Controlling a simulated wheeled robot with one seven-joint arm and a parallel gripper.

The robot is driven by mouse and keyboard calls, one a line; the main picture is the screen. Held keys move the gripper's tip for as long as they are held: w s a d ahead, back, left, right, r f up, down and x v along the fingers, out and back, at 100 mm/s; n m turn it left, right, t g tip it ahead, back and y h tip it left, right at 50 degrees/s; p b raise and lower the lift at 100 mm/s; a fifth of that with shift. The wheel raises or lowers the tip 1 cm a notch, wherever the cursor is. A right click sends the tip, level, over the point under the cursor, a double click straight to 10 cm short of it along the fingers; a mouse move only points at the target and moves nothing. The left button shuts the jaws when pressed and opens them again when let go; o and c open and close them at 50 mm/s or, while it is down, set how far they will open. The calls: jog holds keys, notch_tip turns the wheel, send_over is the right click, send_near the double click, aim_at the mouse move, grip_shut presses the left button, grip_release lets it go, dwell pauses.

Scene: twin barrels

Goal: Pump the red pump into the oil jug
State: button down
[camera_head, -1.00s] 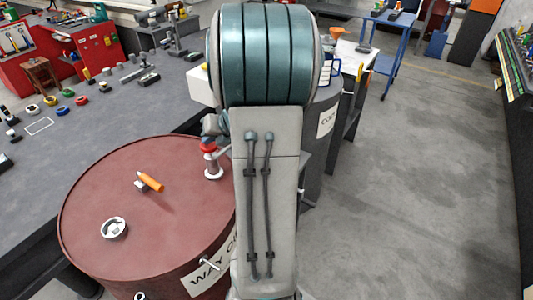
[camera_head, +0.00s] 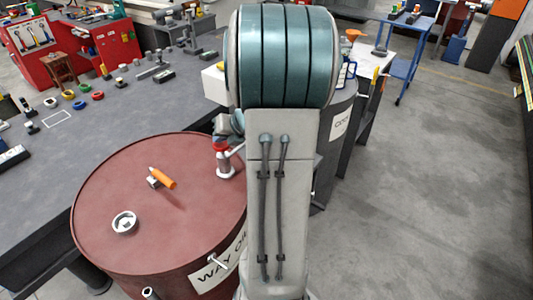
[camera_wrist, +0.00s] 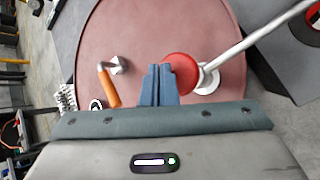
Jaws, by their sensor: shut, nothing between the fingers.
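The red pump (camera_head: 222,150) stands near the right edge of the top of the dark red barrel (camera_head: 130,205) labelled way oil. Its round red knob (camera_wrist: 181,70) and long metal spout (camera_wrist: 262,32) show in the wrist view. My gripper (camera_wrist: 160,70) is shut and empty, its fingertips right beside the knob, seemingly against it; I cannot tell if they touch. In the head view my arm hides most of my gripper.
An orange-handled tool (camera_head: 161,178) and a white-rimmed cap (camera_head: 125,222) are on the barrel top. A second, dark barrel (camera_head: 337,150) stands behind my arm. A grey workbench (camera_head: 110,115) with small parts lies to the left. The floor (camera_head: 430,190) at the right is clear.

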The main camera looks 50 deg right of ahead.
jog(key=s+a+r+n+g+y, duration=0.1)
jog(key=s+a+r+n+g, duration=0.1)
jog(key=a+n, duration=0.65)
jog(key=s+a+r+n+g, duration=0.1)
jog(key=s+a+r+n, duration=0.15)
jog(key=a+n, duration=0.6)
jog(key=s+a+n+g+h, duration=0.1)
jog(key=s+a+n, duration=0.2)
jog(key=s+n, duration=0.4)
jog(key=s+a+r+n+g+h, duration=0.1)
jog(key=s+n, duration=0.6)
jog(key=n, duration=1.1)
jog(key=shift+s+a+r+g+h, duration=0.15)
jog(key=shift+a+r+g+h, duration=0.15)
jog(key=shift+a+h, duration=0.55)
jog(key=shift+s+a+y, duration=0.1)
jog(key=shift+a+y, duration=0.15)
